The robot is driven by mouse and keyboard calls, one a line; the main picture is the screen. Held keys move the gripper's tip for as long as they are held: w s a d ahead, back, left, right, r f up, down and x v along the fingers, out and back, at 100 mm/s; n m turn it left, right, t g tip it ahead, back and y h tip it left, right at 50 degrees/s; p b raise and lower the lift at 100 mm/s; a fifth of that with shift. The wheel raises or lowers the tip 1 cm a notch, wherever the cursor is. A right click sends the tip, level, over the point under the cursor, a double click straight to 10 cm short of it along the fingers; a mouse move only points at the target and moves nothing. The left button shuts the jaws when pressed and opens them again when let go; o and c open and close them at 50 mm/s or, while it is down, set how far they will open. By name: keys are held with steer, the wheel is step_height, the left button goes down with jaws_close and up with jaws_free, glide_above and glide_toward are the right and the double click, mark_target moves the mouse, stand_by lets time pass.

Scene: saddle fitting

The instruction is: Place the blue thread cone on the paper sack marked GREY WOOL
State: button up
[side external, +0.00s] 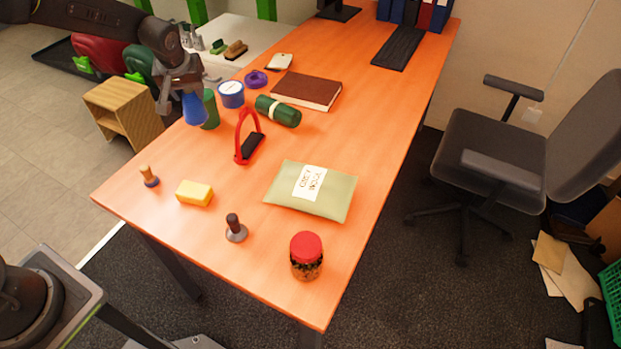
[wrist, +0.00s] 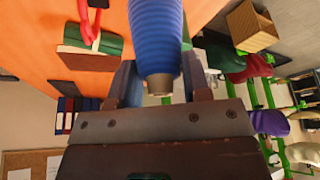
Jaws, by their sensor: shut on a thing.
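The blue thread cone (side external: 194,109) hangs in my gripper (side external: 183,92) at the left side of the orange table, in the side view. In the wrist view the ribbed blue cone (wrist: 157,35) sits between the two fingers (wrist: 158,85), which are shut on it. The paper sack (side external: 327,205) is a flat pale green pack with a white label that looks like it reads GREY WOOL. It lies on the table's near half, to the right of and nearer than my gripper. The sack does not show in the wrist view.
A green roll (side external: 278,111), a blue tin (side external: 231,94), a yellow sponge (side external: 194,194) and a red-lidded jar (side external: 306,256) are also on the table.

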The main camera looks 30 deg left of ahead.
steer(key=d+r+m+t+h, duration=0.2)
steer(key=d+m, duration=0.5)
steer(key=d, duration=1.3)
steer(key=shift+g, duration=0.5)
steer(key=shift+w+d+f, duration=0.3)
steer(key=shift+d+f, duration=1.3)
steer(key=shift+d, duration=0.25)
steer(key=shift+w+d+f, duration=0.35)
steer(key=shift+d+f, duration=1.3)
steer(key=shift+d, duration=0.2)
steer(key=shift+w+d+f, duration=0.3)
steer(key=shift+d+f, duration=1.3)
steer(key=shift+d, duration=0.25)
steer(key=shift+f, duration=0.15)
steer(key=o, duration=1.2)
